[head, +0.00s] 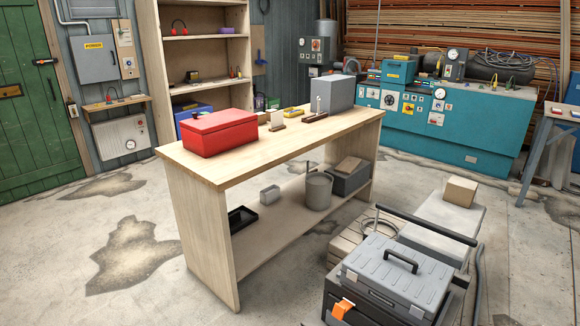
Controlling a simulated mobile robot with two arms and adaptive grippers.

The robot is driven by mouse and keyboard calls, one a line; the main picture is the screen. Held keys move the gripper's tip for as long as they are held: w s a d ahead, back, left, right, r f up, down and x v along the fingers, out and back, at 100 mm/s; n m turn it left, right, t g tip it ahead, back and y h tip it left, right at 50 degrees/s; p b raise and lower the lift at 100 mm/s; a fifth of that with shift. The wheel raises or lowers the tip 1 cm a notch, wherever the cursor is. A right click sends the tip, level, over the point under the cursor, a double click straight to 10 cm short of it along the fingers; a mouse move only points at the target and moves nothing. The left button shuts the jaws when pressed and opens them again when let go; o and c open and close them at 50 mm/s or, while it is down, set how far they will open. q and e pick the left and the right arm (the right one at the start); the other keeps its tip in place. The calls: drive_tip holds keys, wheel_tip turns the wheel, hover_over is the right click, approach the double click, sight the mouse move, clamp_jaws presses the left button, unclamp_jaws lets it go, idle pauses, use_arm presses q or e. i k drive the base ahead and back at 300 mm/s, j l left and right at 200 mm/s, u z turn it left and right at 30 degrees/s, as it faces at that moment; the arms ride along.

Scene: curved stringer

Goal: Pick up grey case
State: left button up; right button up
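A grey case (398,277) with a dark carrying handle on its lid lies flat and closed at the lower right. It rests on a black box-like base, which has an orange tag (342,308) on its front. Neither of my grippers is in view, so nothing shows of whether they are open or shut.
A wooden workbench (222,165) bears a red box (218,132), a grey box (333,93) and small items. Its lower shelf holds a grey bucket (318,191) and bins. A black rail (427,225) stands behind the case. Stained concrete floor left of the bench is clear.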

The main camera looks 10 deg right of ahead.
sight(408, 285)
drive_tip(key=i+l+z, duration=0.15)
drive_tip(key=l, duration=0.45)
drive_tip(key=l+z, duration=0.1)
drive_tip(key=l, duration=0.55)
